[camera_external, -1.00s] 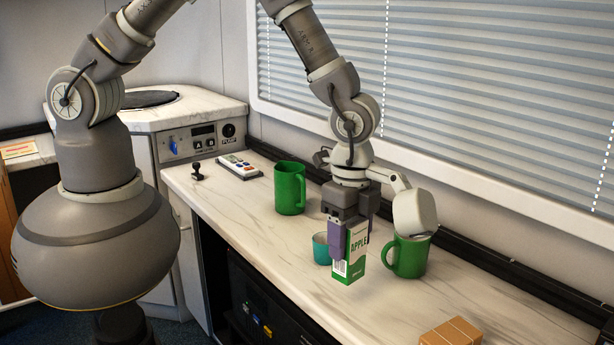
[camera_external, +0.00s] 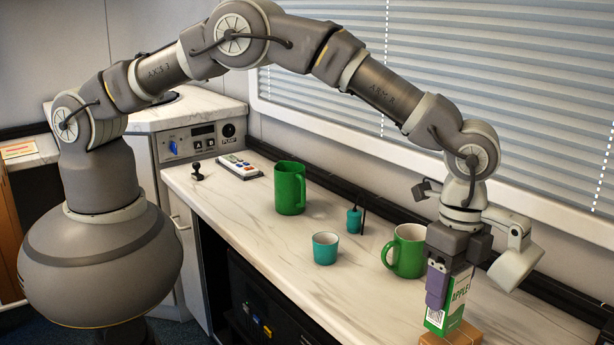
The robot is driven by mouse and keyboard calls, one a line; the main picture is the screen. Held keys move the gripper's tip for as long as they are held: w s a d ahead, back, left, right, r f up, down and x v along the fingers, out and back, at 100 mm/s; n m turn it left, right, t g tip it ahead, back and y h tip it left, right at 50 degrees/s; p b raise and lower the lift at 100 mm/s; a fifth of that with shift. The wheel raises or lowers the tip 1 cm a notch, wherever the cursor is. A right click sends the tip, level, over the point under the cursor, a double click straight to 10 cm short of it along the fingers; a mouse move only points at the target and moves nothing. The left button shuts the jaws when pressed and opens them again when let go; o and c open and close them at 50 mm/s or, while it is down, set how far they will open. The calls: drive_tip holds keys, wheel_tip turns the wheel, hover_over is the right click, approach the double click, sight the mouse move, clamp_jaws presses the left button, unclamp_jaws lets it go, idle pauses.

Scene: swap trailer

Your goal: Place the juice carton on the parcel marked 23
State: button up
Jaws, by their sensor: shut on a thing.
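The juice carton (camera_external: 456,303) is green and white with "APPLE" printed on it. My gripper (camera_external: 442,284) is shut on its upper part, and the carton is upright. The brown parcel (camera_external: 464,336) lies at the near right of the counter, cut by the bottom edge of the picture. The carton is over the parcel's far left part; I cannot tell whether its base touches the parcel. No number on the parcel can be read from here.
On the counter (camera_external: 350,290) stand a green mug (camera_external: 407,251), a teal cup (camera_external: 326,248), a green pitcher (camera_external: 289,188) and a small teal bottle (camera_external: 354,220). Window blinds (camera_external: 480,90) rise behind.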

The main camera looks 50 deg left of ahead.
sight(450, 303)
drive_tip(key=shift+w+d, duration=0.1)
drive_tip(key=shift+d, duration=0.1)
drive_tip(key=shift+f+b, duration=0.95)
drive_tip(key=shift+f, duration=0.75)
drive_tip(key=shift+f, duration=0.15)
drive_tip(key=o, duration=1.2)
wheel_tip(450, 303, up, 12)
drive_tip(key=p, duration=0.4)
